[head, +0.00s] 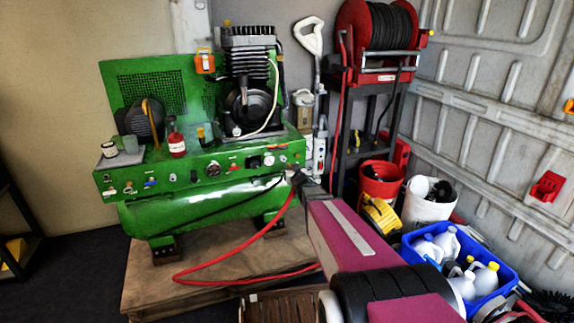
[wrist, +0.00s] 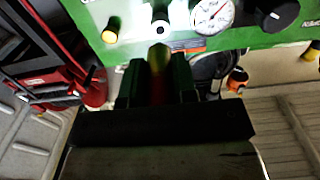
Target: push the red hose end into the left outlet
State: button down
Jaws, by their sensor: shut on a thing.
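The red hose (head: 225,250) loops over the wooden pallet and rises to my gripper (head: 298,178) at the right end of the green compressor's panel. In the wrist view my gripper (wrist: 158,78) is shut on the red hose end, with its brass-coloured tip (wrist: 158,55) sticking out between the fingers. The tip points at a pale ringed fitting (wrist: 162,27) on the green panel and lies close to it. I cannot tell whether they touch, or whether this fitting is the left outlet. In the head view the outlets are too small to tell apart.
The red bucket (head: 380,182), hose reel stand and blue crate (head: 510,276) crowd the right. My arm covers part of the floor.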

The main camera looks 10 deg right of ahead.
jog(key=s+d+r+m+h, duration=0.2)
jog(key=s+d+r, duration=0.4)
jog(key=s+r, duration=0.4)
jog(key=shift+s+r+h, duration=0.25)
jog(key=shift+s+h, duration=0.45)
jog(key=shift+s, duration=0.1)
jog(key=shift+d, duration=0.1)
